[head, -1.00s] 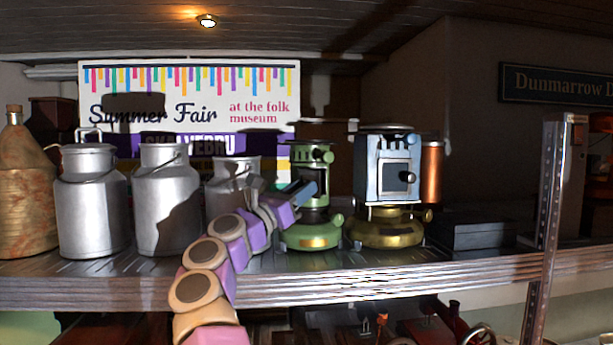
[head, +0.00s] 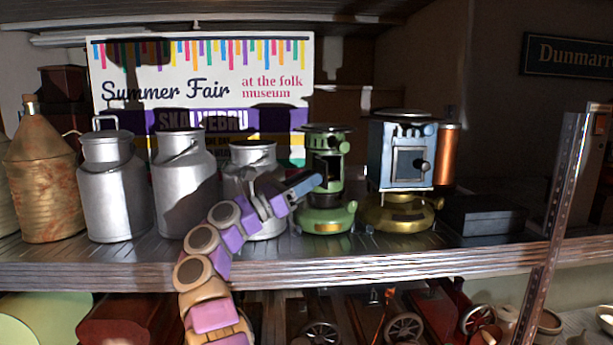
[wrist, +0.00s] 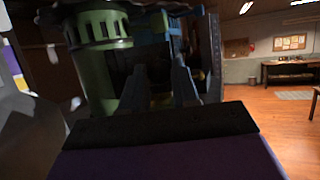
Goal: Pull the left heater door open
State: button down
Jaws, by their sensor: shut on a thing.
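The left heater (head: 323,217) is green, with a round base and a slotted top, and stands upright on the shelf. Its front shows a dark opening (head: 328,168). My gripper (head: 318,181) reaches in from the left at the front of this opening. It is shut on the left heater door, which is mostly hidden by the fingers; its exact angle is hard to tell. In the wrist view the green heater body (wrist: 98,50) rises at the left, close behind my two fingers (wrist: 158,85), and the area between them is dark.
A blue heater (head: 404,160) with a brass base stands close to the right, its door shut. Several metal milk cans (head: 112,190) stand to the left, one right behind my arm. A dark box (head: 485,217) lies farther right. The shelf edge (head: 400,262) runs below; a metal post (head: 560,220) stands right.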

jog(key=shift+a+r, duration=0.1)
jog(key=shift+a, duration=0.05)
jog(key=c, duration=1.2)
grip_release()
jog(key=o, duration=0.3)
jog(key=shift+w+a, duration=0.15)
jog(key=shift+w, duration=0.1)
jog(key=shift+o, duration=0.2)
jog(key=shift+s, duration=0.1)
jog(key=shift+s, duration=0.1)
